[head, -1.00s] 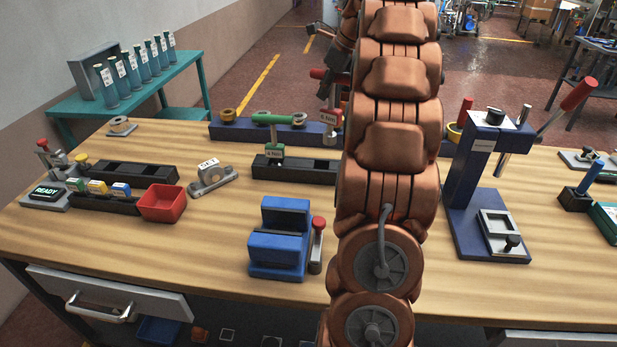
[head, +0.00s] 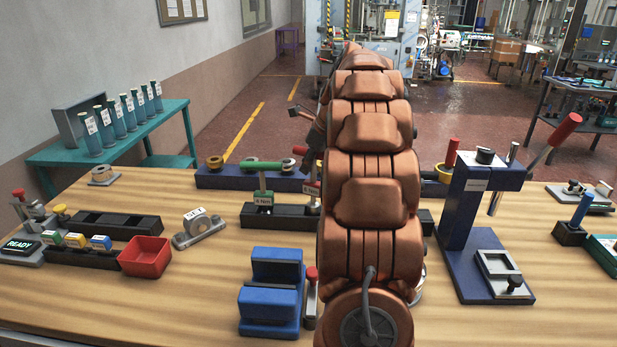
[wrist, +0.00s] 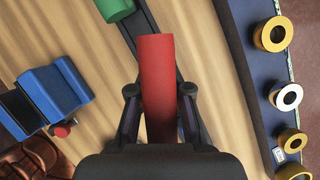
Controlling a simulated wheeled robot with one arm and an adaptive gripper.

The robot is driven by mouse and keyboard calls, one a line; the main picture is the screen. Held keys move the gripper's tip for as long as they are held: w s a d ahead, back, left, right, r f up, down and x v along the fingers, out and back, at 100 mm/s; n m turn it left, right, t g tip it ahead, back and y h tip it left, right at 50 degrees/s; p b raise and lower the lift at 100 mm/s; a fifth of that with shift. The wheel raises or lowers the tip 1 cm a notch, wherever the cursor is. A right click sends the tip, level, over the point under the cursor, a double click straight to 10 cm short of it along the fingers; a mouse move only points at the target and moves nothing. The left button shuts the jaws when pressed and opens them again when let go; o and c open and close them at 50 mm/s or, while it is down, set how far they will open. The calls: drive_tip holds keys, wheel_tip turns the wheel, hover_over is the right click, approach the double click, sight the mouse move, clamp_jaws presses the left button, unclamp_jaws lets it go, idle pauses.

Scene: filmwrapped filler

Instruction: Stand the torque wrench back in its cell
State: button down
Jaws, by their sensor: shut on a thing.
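My gripper (wrist: 160,92) is shut on the red handle of a torque wrench (wrist: 155,60) in the wrist view. A green-handled torque wrench (head: 263,167) with a 4 Nm tag stands in the rack to the left. Its green end also shows in the wrist view (wrist: 114,6).
A blue rail with tape rolls (head: 238,180) runs behind the rack. A blue block holder (head: 270,297) stands in front. A blue press (head: 470,220) is at the right, a red bin (head: 146,257) at the left. Bare wood lies between the rack and the block holder.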

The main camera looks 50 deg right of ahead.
sight(309, 180)
drive_tip(key=shift+f, duration=1.85)
drive_tip(key=c, duration=1.1)
unclamp_jaws()
drive_tip(key=b+v, duration=0.1)
drive_tip(key=v, duration=1.1)
